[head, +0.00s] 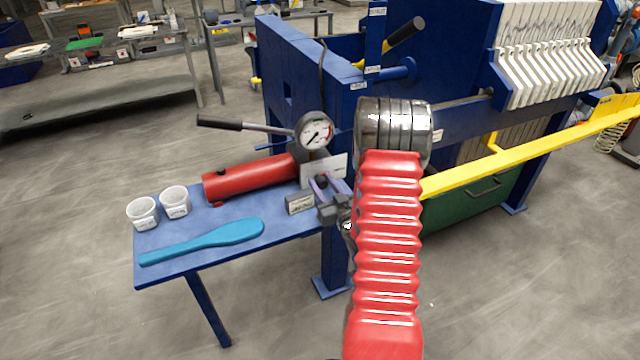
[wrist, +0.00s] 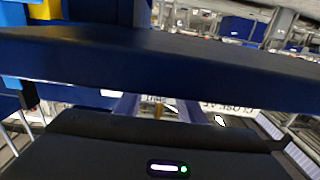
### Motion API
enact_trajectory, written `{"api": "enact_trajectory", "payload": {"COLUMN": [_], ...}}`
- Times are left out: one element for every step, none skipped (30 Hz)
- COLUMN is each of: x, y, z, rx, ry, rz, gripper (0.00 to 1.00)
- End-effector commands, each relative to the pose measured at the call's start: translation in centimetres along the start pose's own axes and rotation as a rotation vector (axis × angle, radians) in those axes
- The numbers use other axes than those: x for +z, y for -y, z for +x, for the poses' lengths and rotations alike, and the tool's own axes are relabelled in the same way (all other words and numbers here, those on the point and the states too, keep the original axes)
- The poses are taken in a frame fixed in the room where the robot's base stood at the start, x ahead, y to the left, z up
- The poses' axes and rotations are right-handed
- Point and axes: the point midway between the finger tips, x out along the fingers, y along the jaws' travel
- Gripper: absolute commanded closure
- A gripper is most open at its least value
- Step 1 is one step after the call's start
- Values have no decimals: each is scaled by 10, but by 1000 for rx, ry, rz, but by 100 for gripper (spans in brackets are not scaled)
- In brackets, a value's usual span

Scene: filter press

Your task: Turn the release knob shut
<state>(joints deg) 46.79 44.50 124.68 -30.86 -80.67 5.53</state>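My gripper (head: 327,185) is at the right end of the blue side table, below the pressure gauge (head: 315,130) and in front of a white label plate (head: 335,166). Its two pale purple fingers are apart. A small dark knob-like part (head: 321,182), which looks like the release knob, shows between them. In the wrist view the fingers (wrist: 158,106) stand apart with a small brass-coloured part (wrist: 158,112) in the gap. A white label reading "CLOSE" (wrist: 238,108) shows behind. Whether the fingers touch the knob cannot be told. My red arm sleeve hides part of the area.
Two white cups (head: 143,213) and a teal paddle (head: 205,241) are on the table (head: 160,272). A yellow bar (head: 530,157) runs at right. A dark blue beam (wrist: 160,62) crosses the wrist view.

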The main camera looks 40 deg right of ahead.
Motion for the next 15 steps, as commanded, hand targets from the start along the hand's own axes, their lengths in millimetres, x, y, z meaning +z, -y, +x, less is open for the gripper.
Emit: {"api": "enact_trajectory", "payload": {"x": [0, 0, 0, 0, 0, 0, 0, 0, 0, 0, 0, 0, 0, 0, 0], "y": [1, 1, 1, 1, 1, 1, 1, 1, 1, 1, 1, 1, 1, 1, 1], "z": [4, 6, 7, 8, 8, 9, 9, 9, 9, 9, 9, 9, 9, 9, 9], "rx": [-1, -1, -1, -1, -1, -1, -1, -1, 0, -1, -1, -1, -1, -1, -1], "ry": [0, 0, 0, 0, 0, 0, 0, 0, 0, 0, 0, 0, 0, 0, 0], "rz": [0, 0, 0, 0, 1, 1, 1, 1, 1, 0, 0, 0, 0, 0, 0], "gripper": [64, 64, 64, 64, 64, 64, 64, 64, 64, 64, 64, 64, 67, 69, 72]}}
